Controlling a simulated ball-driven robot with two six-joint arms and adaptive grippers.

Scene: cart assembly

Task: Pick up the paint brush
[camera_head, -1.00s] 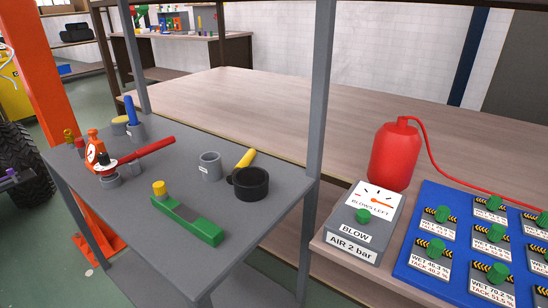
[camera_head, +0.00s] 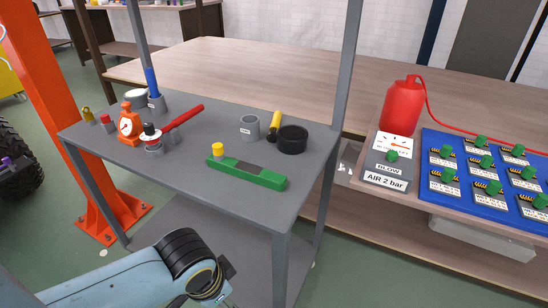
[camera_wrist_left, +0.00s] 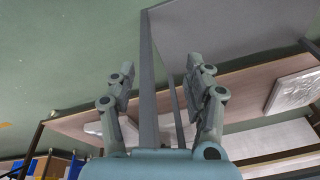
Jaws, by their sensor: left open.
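No brush bristles show, so I cannot tell for sure which item is the paint brush. A blue handle (camera_head: 152,82) stands upright in a grey holder (camera_head: 157,103) at the cart's back left. A yellow handle (camera_head: 274,124) leans behind a black cup (camera_head: 293,140) at the right. My left arm reaches in at the bottom of the head view, in front of and below the cart top (camera_head: 190,172). My left gripper (camera_wrist_left: 158,66) is open and empty in the left wrist view, with a cart post between its fingers. My right gripper is not in view.
An orange gauge (camera_head: 127,125), a red-handled tool (camera_head: 184,117), a grey cup (camera_head: 250,127) and a green bar (camera_head: 247,174) with a yellow knob stand on the cart. Grey posts (camera_head: 344,90) rise at its edges. A red bottle (camera_head: 402,104) stands on the bench.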

